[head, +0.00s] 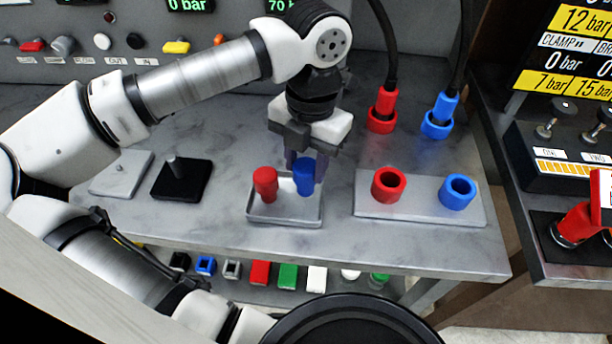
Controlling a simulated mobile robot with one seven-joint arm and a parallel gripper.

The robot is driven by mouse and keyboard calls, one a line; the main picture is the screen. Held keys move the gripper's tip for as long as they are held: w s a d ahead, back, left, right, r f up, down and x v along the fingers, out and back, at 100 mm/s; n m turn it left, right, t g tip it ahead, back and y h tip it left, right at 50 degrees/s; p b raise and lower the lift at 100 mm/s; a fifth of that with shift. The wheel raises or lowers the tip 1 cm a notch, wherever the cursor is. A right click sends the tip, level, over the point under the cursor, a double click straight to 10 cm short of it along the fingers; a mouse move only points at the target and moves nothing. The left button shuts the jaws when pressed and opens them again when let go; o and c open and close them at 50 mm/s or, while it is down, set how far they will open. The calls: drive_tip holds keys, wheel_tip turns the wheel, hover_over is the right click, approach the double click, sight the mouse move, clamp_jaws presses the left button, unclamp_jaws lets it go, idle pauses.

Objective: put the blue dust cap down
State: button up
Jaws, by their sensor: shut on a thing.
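The blue dust cap (304,178) is a small blue plug in the right half of a shallow grey tray (285,217). My gripper (304,170) points down over the tray and is shut on the blue cap. The cap appears upright and inside the tray's outline; I cannot tell whether its base touches the tray floor. A red dust cap (265,184) stands in the left half of the same tray, beside the blue one and apart from it.
Right of the tray, a plate (420,212) bears a red socket (389,186) and a blue socket (457,191). Behind stand a red hose connector (382,110) and a blue one (439,117). A black plate with a peg (182,180) lies left. The bench front is clear.

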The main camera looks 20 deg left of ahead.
sight(307, 163)
drive_tip(key=shift+f+b, duration=0.5)
drive_tip(key=shift+f, duration=1.1)
drive_tip(key=shift+f, duration=0.2)
drive_tip(key=o, duration=1)
drive_tip(key=shift+r, duration=0.1)
drive_tip(key=shift+r, duration=0.3)
drive_tip(key=r, duration=0.4)
drive_tip(key=w+r, duration=0.1)
drive_tip(key=r, duration=0.2)
drive_tip(key=r+b, duration=0.1)
drive_tip(key=r, duration=0.3)
drive_tip(key=shift+w+d+r, duration=0.1)
drive_tip(key=shift+w+r, duration=0.15)
drive_tip(key=shift+r, duration=0.05)
